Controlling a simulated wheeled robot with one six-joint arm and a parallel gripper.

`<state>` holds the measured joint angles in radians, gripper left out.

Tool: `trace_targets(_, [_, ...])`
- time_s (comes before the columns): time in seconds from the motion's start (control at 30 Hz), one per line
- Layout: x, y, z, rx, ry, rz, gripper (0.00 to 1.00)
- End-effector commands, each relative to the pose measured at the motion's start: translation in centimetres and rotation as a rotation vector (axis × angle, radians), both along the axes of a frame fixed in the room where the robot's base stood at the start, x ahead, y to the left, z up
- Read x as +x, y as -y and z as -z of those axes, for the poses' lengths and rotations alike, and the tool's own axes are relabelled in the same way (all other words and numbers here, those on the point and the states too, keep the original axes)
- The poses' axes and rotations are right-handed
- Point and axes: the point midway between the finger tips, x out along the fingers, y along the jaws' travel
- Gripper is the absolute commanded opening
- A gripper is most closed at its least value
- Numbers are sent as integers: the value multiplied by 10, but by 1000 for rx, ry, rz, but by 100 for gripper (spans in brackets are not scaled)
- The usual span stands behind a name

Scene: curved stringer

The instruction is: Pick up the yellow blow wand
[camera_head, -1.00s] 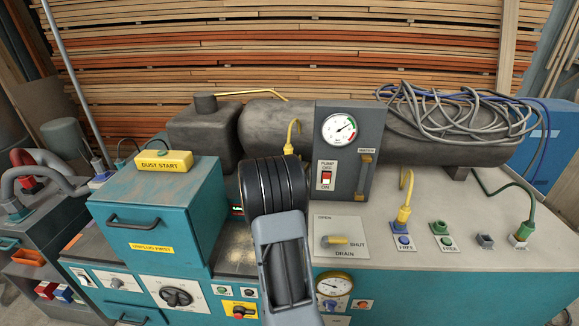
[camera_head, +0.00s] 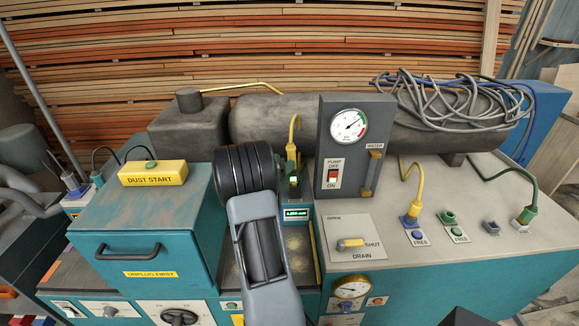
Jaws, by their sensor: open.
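I cannot tell for certain which thing is the yellow blow wand. A thin bent yellow tube (camera_head: 243,87) runs from the top of the grey box at the back toward the dark tank. A thin straight yellow strip (camera_head: 315,250) shows beside the dusty recess right of my arm; I cannot tell if it is loose. My arm stands upright in the middle, with a black ribbed joint and a grey link. My gripper's fingers do not show. The arm hides part of the bench behind it.
A gauge panel (camera_head: 350,150) stands right of my arm before the tank (camera_head: 290,125). Yellow (camera_head: 410,210) and green (camera_head: 527,213) plugs sit on the right bench. Coiled cables (camera_head: 450,105) lie on the tank.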

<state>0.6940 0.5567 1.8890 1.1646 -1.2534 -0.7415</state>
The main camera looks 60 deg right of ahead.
Motion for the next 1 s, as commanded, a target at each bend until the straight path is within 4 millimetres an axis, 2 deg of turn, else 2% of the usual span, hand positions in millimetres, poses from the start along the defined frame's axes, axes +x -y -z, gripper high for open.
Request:
trace_targets(0.3, [-9, 39, 0, 1, 0, 1, 62])
trace_targets(0.67, [-9, 45, 1, 1, 0, -3, 62])
trace_targets(1.0, [-8, 45, 1, 1, 0, -3, 29])
